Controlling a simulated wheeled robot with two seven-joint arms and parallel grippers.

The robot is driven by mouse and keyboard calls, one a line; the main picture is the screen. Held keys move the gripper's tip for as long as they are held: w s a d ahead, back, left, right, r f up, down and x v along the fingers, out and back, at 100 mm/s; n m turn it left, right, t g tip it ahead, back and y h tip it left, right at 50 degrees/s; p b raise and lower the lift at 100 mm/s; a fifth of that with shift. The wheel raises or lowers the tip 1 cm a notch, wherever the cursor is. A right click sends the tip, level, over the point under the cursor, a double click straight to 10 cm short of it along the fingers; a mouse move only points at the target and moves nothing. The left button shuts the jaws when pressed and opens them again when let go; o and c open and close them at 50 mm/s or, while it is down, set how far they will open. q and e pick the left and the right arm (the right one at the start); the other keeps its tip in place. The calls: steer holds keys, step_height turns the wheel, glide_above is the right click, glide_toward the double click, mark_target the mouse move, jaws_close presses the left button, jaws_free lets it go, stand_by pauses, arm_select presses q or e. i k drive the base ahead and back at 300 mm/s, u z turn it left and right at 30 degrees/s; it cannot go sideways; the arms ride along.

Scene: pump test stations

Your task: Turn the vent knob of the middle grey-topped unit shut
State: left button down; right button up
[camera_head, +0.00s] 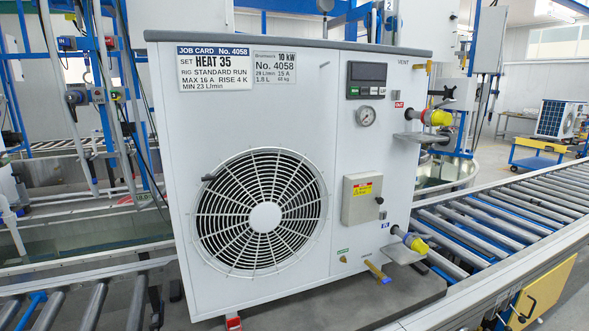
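A large white pump unit (265,120) with a grey top (290,43) stands in the middle, its front fan grille toward me. The word VENT is printed at its upper right front. Beside that word a small brass-coloured fitting (428,67) sticks out at the right edge, seemingly the vent knob. It is too small to tell how far it is turned. Neither of my grippers is in view.
Yellow-capped pipe ports (438,117) and (415,243) jut out on the unit's right. A brass drain valve (376,270) sits low in front. A roller conveyor (500,215) runs at right. Blue frames with hoses (85,95) stand at left. Another unit (558,119) is far right.

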mark_target(427, 66)
steer(key=u, duration=0.75)
steer(key=i, duration=0.4)
steer(key=z, duration=0.45)
